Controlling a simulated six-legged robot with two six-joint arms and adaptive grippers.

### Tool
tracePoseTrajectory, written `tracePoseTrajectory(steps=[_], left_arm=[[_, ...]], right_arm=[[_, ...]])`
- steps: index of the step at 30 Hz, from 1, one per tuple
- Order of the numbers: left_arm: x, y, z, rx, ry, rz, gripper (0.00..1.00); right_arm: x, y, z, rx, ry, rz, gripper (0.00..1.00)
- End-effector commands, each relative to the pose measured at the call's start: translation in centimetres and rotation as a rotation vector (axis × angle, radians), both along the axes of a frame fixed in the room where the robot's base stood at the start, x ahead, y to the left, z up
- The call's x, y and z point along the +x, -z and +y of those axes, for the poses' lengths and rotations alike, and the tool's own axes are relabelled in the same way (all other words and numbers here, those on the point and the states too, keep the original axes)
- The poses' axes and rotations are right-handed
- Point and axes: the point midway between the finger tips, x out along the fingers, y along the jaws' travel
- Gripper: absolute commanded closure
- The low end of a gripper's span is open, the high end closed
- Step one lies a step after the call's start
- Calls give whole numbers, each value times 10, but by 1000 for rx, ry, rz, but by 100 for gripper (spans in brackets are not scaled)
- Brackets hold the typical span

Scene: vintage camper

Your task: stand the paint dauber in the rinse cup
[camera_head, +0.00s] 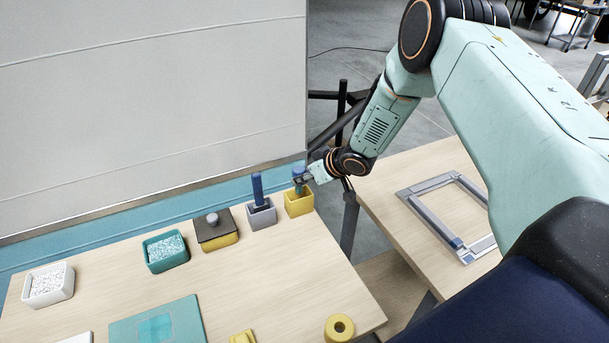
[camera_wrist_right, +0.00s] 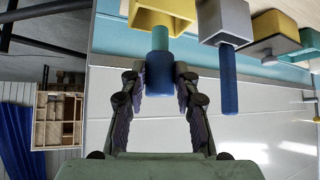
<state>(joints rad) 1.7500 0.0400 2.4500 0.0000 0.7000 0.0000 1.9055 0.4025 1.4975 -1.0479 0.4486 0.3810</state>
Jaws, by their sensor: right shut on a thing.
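The paint dauber, a blue cylinder on a teal shaft (camera_head: 298,172), is upright at the yellow square cup (camera_head: 299,208). My right gripper (camera_head: 305,176) is shut on its blue part, which also shows between the fingers in the wrist view (camera_wrist_right: 160,75). The teal end reaches the mouth of the yellow cup (camera_wrist_right: 180,8); how deep it goes is hidden. I cannot tell from looks alone which cup is the rinse cup. A grey square cup (camera_head: 262,219) beside it holds a blue stick (camera_head: 257,188), upright. My left gripper is out of view.
A yellow box with a dark knobbed lid (camera_head: 216,236), a teal bin (camera_head: 165,255) and a white bin (camera_head: 48,286) line the table's back. A teal mat (camera_head: 190,318) and a yellow ring (camera_head: 340,328) lie in front. A grey frame (camera_head: 430,185) lies on the right table.

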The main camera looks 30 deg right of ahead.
Motion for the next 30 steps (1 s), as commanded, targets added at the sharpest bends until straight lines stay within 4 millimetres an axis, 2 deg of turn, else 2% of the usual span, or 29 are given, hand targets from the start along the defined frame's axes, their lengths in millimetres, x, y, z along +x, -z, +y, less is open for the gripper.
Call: tracePoseTrajectory(steps=[30], left_arm=[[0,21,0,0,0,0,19]], right_arm=[[0,27,0,0,-1,-1,100]])
